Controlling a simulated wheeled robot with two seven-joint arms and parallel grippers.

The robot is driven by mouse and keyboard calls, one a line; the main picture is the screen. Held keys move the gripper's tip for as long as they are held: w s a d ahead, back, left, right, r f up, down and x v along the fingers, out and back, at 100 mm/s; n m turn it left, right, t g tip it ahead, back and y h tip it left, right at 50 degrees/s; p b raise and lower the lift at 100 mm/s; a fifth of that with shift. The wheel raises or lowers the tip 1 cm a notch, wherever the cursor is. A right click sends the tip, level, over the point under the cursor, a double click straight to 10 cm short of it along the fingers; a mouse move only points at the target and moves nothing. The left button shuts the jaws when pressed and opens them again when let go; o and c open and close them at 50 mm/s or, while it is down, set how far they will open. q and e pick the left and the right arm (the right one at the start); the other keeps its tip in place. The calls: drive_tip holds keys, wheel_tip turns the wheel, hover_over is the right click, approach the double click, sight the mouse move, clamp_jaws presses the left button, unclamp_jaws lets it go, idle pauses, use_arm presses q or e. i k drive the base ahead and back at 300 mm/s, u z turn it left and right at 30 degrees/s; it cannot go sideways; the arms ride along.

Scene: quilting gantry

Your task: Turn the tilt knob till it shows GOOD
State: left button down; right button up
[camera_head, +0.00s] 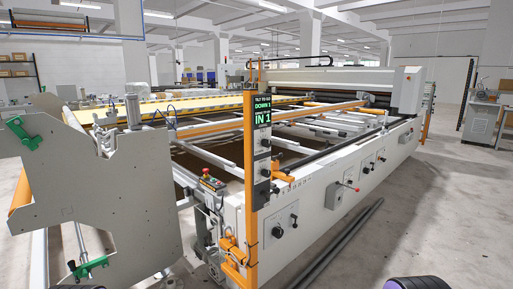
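A small black display (262,110) is fixed on the orange upright post (251,190) near the middle. Its green text seems to read "TILT TO GO", "DOWN 1" and "IN 1"; GOOD does not show on it. Several dark knobs sit on the white front beam of the machine, including a round black knob (279,232) right of the post and a smaller one (294,216) above it. Neither of my grippers is in view.
A control box (212,183) with a red button stands left of the post. A red-ended lever (352,187) sticks out of the beam. A grey side plate (90,205) with green handles fills the left.

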sight(266, 143)
drive_tip(key=u, duration=0.45)
drive_tip(key=i, duration=0.5)
drive_tip(key=u, duration=0.25)
